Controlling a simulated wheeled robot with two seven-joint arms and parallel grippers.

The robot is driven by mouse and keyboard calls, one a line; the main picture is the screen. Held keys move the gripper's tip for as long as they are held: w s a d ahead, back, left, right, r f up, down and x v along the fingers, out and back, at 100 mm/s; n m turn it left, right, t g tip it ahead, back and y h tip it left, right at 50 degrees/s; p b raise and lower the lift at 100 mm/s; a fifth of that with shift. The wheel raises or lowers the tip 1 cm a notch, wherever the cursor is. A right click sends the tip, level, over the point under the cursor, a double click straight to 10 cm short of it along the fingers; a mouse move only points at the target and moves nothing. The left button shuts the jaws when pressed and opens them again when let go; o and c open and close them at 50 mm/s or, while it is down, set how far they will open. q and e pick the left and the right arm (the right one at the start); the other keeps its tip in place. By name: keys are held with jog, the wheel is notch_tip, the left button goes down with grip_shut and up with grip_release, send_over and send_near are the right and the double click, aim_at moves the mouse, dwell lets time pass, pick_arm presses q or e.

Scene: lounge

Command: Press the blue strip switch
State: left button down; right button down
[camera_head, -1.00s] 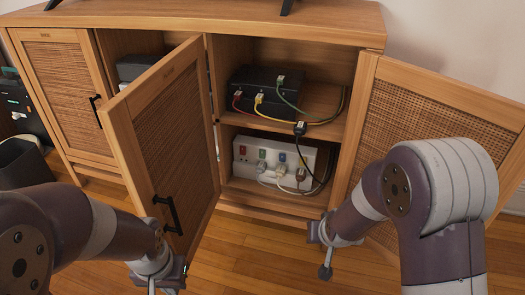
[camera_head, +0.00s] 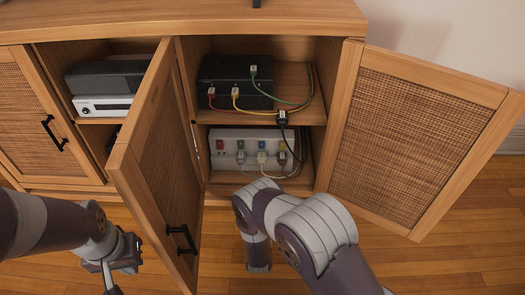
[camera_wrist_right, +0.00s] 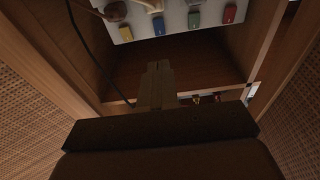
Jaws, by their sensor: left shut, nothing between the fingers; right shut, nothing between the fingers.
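The white power strip (camera_head: 228,134) stands on the lower shelf of the open cabinet, with a row of coloured switches and plugs in its front. The blue switch (camera_head: 262,145) sits right of the red and green ones in the head view. The strip also shows upside down at the top of the right wrist view (camera_wrist_right: 140,35), with the blue switch (camera_wrist_right: 158,26) in its row. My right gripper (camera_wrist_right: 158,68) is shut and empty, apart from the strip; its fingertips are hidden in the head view. My left gripper (camera_head: 112,284) is shut and empty, left of the open left door.
The left door (camera_head: 165,160) and right door (camera_head: 415,135) stand open around my right arm. A black box (camera_head: 235,82) with cables is on the upper shelf.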

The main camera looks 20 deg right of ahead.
aim_at(262, 144)
jog(key=shift+w, duration=0.1)
jog(key=b+x, duration=0.7)
jog(key=x, duration=0.6)
jog(key=shift+f+b, duration=0.1)
jog(key=shift+b, duration=0.25)
jog(key=shift+w+d+r, duration=0.15)
jog(key=shift+w+r, duration=0.1)
jog(key=shift+w, duration=0.15)
